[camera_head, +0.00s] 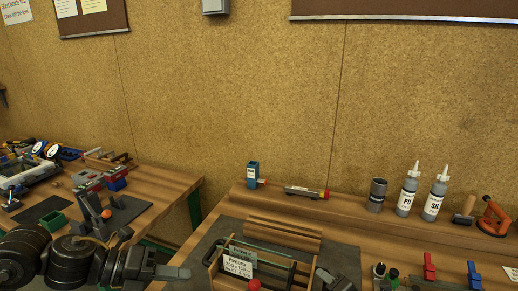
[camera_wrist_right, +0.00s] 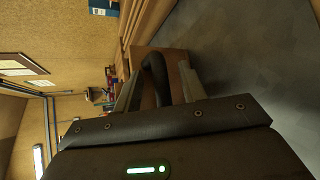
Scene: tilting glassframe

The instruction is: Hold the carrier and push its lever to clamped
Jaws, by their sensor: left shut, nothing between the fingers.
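The carrier is a wooden frame (camera_head: 303,273) at the bottom middle of the head view, with glass panes, a white label (camera_head: 240,266) and black handles. A red ball knob (camera_head: 254,285), seemingly the lever's end, shows at its front; the lever's lower part is cut off. My left gripper (camera_head: 181,272) is shut and empty, left of the carrier and apart from it. My right gripper (camera_head: 326,275) is at the carrier's right side. In the right wrist view its fingers (camera_wrist_right: 160,92) stand open on both sides of a black handle (camera_wrist_right: 155,70), with gaps visible.
A stepped wooden block (camera_head: 284,232) stands behind the carrier. Further back are a blue box (camera_head: 253,171), a grey cup (camera_head: 377,195) and two labelled bottles (camera_head: 407,192). Red and blue clamps (camera_head: 429,267) stand at the right. A second bench (camera_head: 160,185) is at the left.

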